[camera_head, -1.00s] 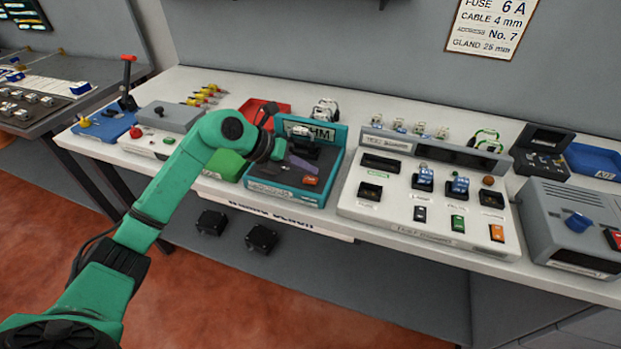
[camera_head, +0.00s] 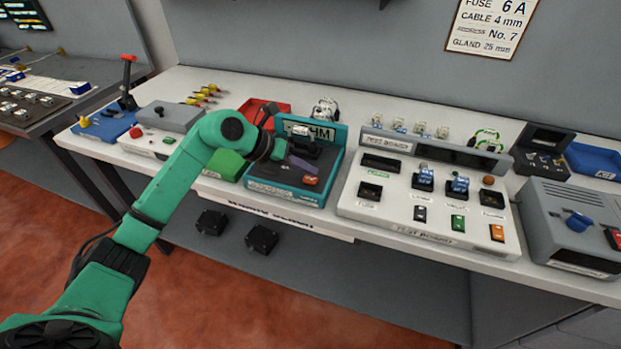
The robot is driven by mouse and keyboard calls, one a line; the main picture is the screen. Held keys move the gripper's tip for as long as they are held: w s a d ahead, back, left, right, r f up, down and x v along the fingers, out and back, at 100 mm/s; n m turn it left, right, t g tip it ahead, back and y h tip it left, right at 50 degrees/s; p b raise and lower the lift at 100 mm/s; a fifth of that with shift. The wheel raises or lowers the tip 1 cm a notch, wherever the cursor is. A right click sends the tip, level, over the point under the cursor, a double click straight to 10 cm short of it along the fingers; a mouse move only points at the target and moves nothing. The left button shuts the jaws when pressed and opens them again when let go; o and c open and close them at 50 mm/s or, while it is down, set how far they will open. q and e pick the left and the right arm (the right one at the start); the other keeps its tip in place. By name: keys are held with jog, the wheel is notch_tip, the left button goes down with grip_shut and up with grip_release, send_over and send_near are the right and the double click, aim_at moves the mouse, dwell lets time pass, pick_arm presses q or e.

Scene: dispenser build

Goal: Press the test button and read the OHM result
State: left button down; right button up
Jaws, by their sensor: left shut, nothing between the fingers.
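The teal OHM tester (camera_head: 285,194) stands on the white bench, left of the test board. Its upright back panel reads "OHM" (camera_head: 323,133); my arm covers part of that panel and I can read no result. An orange-red button (camera_head: 311,181) sits at the right front of the tester's dark top. My left gripper (camera_head: 308,160) is over the tester, behind and above the button and apart from it. Its fingers look closed and hold nothing. The right gripper is out of view.
The white test board (camera_head: 400,224) with switches stands to the right, and a grey box with a blue knob (camera_head: 578,222) beyond it.

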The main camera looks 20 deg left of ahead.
aim_at(306, 181)
pick_arm(q)
jog(key=shift+f, duration=0.35)
jog(key=shift+f+b, duration=0.45)
jog(key=shift+b, duration=0.05)
dwell(0.4)
jog(key=shift+r+p, duration=0.65)
jog(key=shift+r, duration=0.25)
notch_tip(306, 181, up, 5)
jog(key=p, duration=0.4)
dwell(0.6)
